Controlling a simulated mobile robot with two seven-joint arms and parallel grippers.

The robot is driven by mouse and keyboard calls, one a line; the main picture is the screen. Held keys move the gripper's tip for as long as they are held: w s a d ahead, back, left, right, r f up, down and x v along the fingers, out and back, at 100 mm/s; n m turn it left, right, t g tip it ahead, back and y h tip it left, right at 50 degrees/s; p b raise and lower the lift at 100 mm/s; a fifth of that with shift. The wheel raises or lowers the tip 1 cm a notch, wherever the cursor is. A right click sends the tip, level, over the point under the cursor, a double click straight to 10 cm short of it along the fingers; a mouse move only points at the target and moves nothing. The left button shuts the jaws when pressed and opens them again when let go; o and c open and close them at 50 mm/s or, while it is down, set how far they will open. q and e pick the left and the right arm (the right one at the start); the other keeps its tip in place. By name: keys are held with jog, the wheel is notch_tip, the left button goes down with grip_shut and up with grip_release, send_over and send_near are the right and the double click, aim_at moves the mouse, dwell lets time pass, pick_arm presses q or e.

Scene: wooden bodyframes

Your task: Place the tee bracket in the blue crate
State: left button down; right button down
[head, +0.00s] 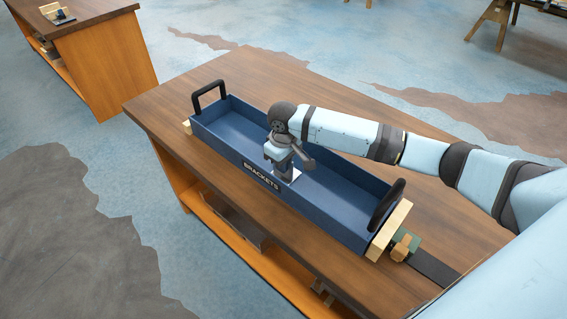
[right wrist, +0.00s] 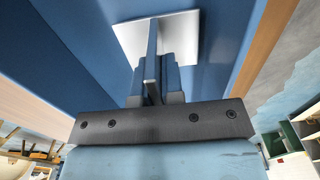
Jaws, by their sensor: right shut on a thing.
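The blue crate (head: 335,196) is a long open box labelled "BRACKETS" with a black handle at each end, standing on the wooden bench. My right gripper (head: 287,172) reaches over the crate near its front wall, pointing down. It is shut on the tee bracket (head: 291,176), a pale metal piece. In the right wrist view the tee bracket (right wrist: 183,35) shows a flat plate with an upright web held between the fingers (right wrist: 152,88). The plate is over or within the blue crate (right wrist: 75,90); I cannot tell whether it touches the floor. My left gripper is not in view.
The wooden bench (head: 160,108) has clear top to the left of and behind the crate. Pale wooden blocks (head: 388,231) sit at the crate's ends. A small wood and green item (head: 404,246) and a dark strip (head: 433,266) lie at the right. Another bench (head: 85,40) stands at the upper left.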

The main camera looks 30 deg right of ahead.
jog(key=c, duration=1.6)
grip_release()
jog(key=shift+f, duration=0.1)
jog(key=shift+c, duration=0.2)
jog(key=o, duration=0.4)
notch_tip(320, 180, up, 12)
jog(key=shift+r+p, duration=0.15)
jog(key=shift+p, duration=0.3)
jog(key=shift+s, duration=0.1)
